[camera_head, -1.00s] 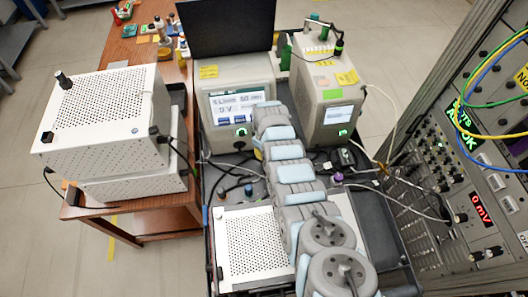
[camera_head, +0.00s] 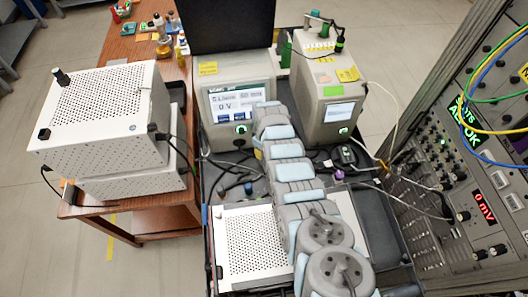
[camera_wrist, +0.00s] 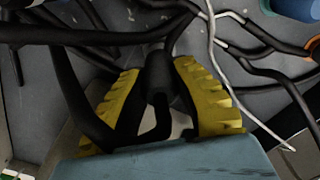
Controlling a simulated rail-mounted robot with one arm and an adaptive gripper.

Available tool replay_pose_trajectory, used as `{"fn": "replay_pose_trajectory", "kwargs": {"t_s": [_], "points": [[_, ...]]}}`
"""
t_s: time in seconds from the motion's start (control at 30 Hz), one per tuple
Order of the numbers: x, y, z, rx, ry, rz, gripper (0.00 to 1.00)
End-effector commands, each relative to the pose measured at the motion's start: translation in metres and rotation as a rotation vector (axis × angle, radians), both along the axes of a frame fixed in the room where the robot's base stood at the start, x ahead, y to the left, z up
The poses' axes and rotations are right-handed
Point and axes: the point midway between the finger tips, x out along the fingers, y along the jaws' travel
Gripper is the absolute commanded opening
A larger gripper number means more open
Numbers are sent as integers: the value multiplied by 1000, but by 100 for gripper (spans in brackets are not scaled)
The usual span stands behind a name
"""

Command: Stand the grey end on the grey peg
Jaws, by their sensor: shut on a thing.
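In the wrist view my gripper (camera_wrist: 157,100), with its yellow ribbed fingers, is shut on a dark cylindrical cable end (camera_wrist: 158,75). The end sits upright in the picture between the fingers, and black cable runs beside and above it. Its colour looks black to dark grey in the shadow. In the head view my own arm hides my gripper and the held end. I cannot pick out a grey peg with certainty in either view.
Several black cables (camera_wrist: 270,60) and a thin white cable (camera_wrist: 215,60) crowd the grey surface around my gripper. A blue cap (camera_wrist: 297,7) is at the upper right. A white perforated box (camera_head: 250,245) and two instruments (camera_head: 240,115) (camera_head: 325,105) stand near my arm.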

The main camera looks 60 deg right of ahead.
Motion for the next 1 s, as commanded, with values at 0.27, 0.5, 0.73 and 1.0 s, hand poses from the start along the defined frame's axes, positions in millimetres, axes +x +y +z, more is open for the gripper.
{"fn": "replay_pose_trajectory", "kwargs": {"t_s": [0.27, 0.5, 0.73, 1.0], "points": [[0, 0, -6, 0, 0, 1, 0], [0, 1, -11, 0, 1, 2, 0], [0, 1, -16, 1, 1, 1, 0], [0, 0, -18, 0, 1, 1, 52]]}}
